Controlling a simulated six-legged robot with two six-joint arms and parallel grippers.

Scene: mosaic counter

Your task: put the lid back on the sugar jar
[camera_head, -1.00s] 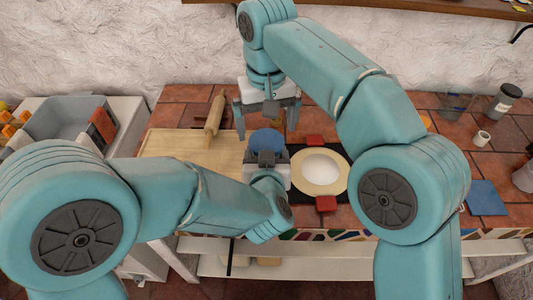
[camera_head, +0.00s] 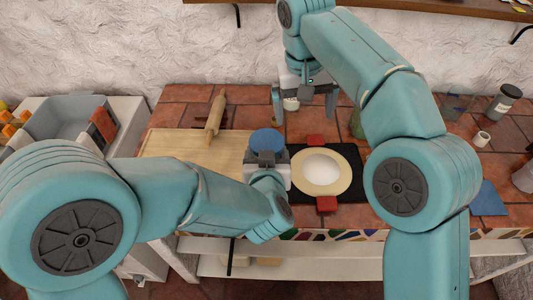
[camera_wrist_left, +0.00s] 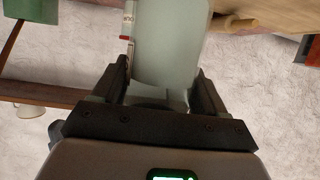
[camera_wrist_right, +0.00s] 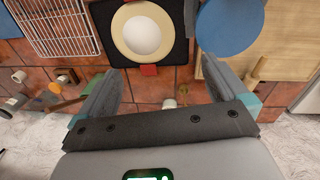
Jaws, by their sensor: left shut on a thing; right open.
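My left gripper (camera_head: 266,158) is shut on a pale, upright cylinder that looks like the jar. In the left wrist view the pale jar wall (camera_wrist_left: 165,45) fills the space between the fingers. A flat, round blue lid (camera_head: 266,141) shows above the left gripper and looks seated on the jar, though the seam is hidden. The blue lid also shows large in the right wrist view (camera_wrist_right: 232,22). My right gripper (camera_head: 304,105) is open and empty, behind and right of the lid and apart from it.
A wooden board (camera_head: 180,146) with a rolling pin (camera_head: 215,118) lies left. A cream ring plate (camera_head: 323,190) sits on a black mat (camera_head: 352,160) between red pads. A small white container (camera_head: 291,104) stands near my right gripper. A wire rack (camera_wrist_right: 55,27) shows in the right wrist view.

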